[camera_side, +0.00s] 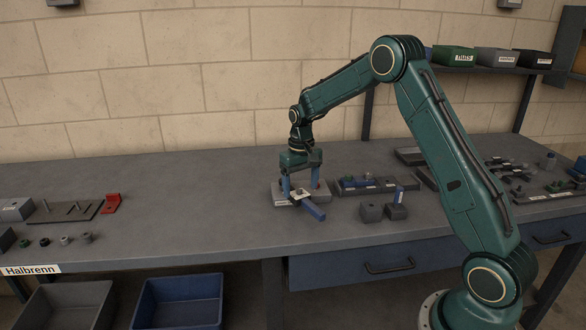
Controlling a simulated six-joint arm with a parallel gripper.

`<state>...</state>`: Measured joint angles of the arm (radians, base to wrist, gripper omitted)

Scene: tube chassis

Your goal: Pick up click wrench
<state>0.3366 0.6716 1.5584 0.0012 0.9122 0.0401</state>
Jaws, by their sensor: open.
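My gripper (300,188) points down over a small grey holder (280,200) near the middle of the bench. Its two blue fingers are apart, one on each side of the head of a tool. This tool has a blue handle (314,211) that sticks out toward the front right, and a pale head with a dark spot. It looks like the click wrench, but it is too small to be certain. I cannot tell whether the fingers touch it. A small red part shows by the right finger.
Two dark blocks (371,212) stand to the right, one with a blue upright piece. A rack of small parts (375,185) lies behind them. A red block (111,203) and several small cylinders are at the left. The bench between is clear.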

